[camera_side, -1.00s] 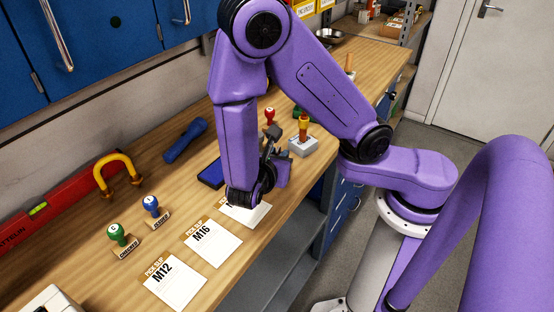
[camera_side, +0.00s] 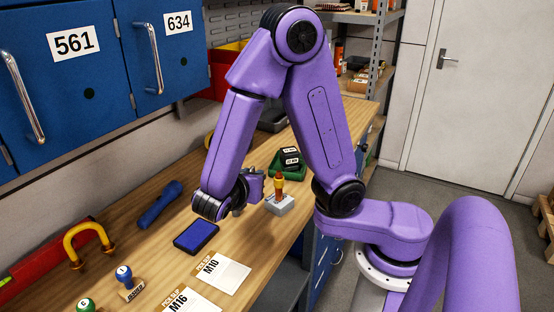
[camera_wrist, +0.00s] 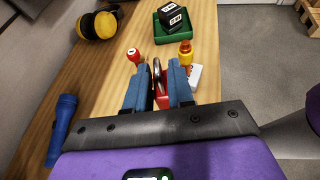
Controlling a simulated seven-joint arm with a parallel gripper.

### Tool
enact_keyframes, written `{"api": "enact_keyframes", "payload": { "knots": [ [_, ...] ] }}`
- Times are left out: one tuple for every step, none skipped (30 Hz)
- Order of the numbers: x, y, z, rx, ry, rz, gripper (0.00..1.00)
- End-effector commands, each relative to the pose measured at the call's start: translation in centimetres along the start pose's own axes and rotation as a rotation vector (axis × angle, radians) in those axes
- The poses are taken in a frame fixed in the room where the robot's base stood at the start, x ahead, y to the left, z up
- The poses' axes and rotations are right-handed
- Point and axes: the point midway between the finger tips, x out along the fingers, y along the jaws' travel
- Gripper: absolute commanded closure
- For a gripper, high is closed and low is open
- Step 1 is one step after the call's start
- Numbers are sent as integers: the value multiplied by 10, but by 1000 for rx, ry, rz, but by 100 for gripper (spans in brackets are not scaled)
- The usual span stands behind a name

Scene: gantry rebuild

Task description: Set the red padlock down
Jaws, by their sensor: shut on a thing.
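My gripper (camera_wrist: 158,82) is shut on the red padlock (camera_wrist: 164,100), whose red body and metal shackle show between the blue fingers in the wrist view. In the side view my gripper (camera_side: 250,188) hangs over the wooden bench, beyond the blue ink pad (camera_side: 196,236) and just left of the grey block with an orange-handled tool. The padlock cannot be made out in the side view. I cannot tell its exact height above the bench.
A green tray (camera_wrist: 187,33) with black boxes lies beyond. A red-topped stamp (camera_wrist: 133,56) and yellow ear defenders (camera_wrist: 98,24) stand left. A blue torch (camera_side: 161,203) and paper slips (camera_side: 222,274) lie nearer.

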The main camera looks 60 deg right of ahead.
Motion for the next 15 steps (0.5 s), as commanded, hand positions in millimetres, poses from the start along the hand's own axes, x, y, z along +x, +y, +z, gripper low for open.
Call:
{"api": "enact_keyframes", "payload": {
  "knots": [
    [16,4,7,9,0,-22,100],
    [25,6,11,12,-1,-31,100],
    [38,9,16,16,-1,-43,100],
    [48,11,21,20,-2,-52,100],
    [58,13,26,23,-2,-60,100],
    [71,14,32,27,-1,-71,100],
    [82,15,37,31,-1,-79,100],
    [92,16,42,34,-2,-87,100],
    [105,16,49,38,-1,-98,100],
    [116,15,54,42,-1,-105,100],
    [126,14,59,45,-2,-113,100],
    [139,12,66,48,-2,-124,100],
    [149,10,72,51,-2,-132,100],
    [160,8,77,53,-2,-138,100],
    [173,4,84,57,-3,-149,100]
  ]
}}
